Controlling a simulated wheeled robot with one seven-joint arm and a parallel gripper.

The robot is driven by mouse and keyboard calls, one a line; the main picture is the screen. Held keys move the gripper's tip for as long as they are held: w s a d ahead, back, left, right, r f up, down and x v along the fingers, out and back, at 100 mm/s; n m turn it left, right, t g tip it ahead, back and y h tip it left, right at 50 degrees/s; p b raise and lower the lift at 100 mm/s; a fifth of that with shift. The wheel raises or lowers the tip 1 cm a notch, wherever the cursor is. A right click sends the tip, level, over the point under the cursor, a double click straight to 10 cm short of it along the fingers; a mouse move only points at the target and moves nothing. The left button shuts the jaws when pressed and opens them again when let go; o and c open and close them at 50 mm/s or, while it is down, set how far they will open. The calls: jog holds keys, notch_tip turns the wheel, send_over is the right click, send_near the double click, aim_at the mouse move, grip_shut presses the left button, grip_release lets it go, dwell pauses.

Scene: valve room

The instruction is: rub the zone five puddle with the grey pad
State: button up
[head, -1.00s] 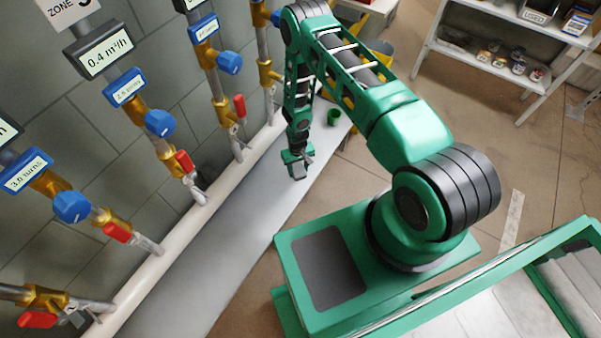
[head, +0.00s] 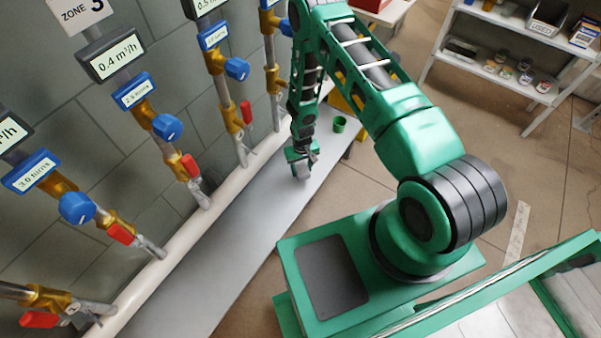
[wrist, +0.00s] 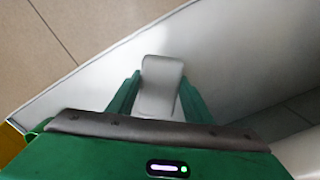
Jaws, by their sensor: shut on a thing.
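My gripper (head: 301,163) hangs at the end of my arm over the long grey ledge (head: 215,245) along the wall. It is shut on the grey pad (head: 302,172), a small block with rounded corners. In the wrist view the grey pad (wrist: 160,85) sits between the two green fingers of my gripper (wrist: 160,95), low over the pale ledge (wrist: 230,50). I cannot tell whether the pad touches the surface. I cannot make out any puddle in either view. The zone five sign is not in view; only a zone 3 sign (head: 78,12) shows at top left.
Blue valve knobs (head: 167,127) and red-handled taps (head: 190,166) stick out from the wall above a white pipe (head: 190,222). A white shelf (head: 500,75) stands at upper right. Open floor lies between.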

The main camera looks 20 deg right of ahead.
jog(key=shift+r, duration=0.2)
jog(key=shift+r, duration=1.55)
